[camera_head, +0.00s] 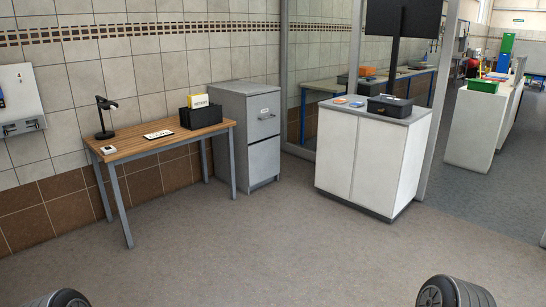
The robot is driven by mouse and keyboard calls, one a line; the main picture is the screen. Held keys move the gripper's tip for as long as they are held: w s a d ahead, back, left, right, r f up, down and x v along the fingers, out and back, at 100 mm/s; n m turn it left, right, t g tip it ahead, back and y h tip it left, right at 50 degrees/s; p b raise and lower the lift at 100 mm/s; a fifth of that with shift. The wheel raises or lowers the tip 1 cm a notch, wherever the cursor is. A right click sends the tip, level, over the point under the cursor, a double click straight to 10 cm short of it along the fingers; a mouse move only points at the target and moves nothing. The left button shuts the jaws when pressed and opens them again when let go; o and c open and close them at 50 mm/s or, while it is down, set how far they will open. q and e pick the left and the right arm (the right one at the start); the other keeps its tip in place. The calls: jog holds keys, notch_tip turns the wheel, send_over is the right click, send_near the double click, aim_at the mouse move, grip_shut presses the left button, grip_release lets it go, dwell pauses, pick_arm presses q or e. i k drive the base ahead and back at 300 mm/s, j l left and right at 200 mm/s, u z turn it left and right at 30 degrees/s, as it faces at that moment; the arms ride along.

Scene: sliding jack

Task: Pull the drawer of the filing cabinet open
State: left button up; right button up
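The grey filing cabinet (228,132) stands against the tiled wall, just right of the wooden desk. Its front faces right and toward me. The upper drawer front (262,122) has a small label and a dark handle (266,117). The lower drawer front (263,162) sits below it. Both drawer fronts look flush with the cabinet, so they appear closed. Neither of my grippers shows. Only dark, ribbed parts of my own arms show at the bottom left and bottom right, far from the cabinet.
The wooden desk (150,146) holds a lamp (104,117), a keyboard-like item (158,134) and a black file box (200,115). A white cabinet (364,168) stands to the right. The grey floor (260,245) in front of the filing cabinet is clear.

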aim_at(263, 111)
jog(key=i+z, duration=0.2)
jog(key=i, duration=2.85)
jog(key=i+z, duration=0.15)
jog(key=i, duration=0.4)
jog(key=i+j+z, duration=0.15)
jog(key=i, duration=0.35)
jog(key=i+j+z, duration=0.1)
jog(key=i, duration=0.4)
jog(key=i+j+z, duration=0.15)
jog(key=i, duration=0.4)
jog(key=i+j+z, duration=0.15)
jog(key=i+j, duration=0.25)
jog(key=i+j+z, duration=0.15)
jog(key=i+j, duration=0.15)
jog(key=i, duration=0.25)
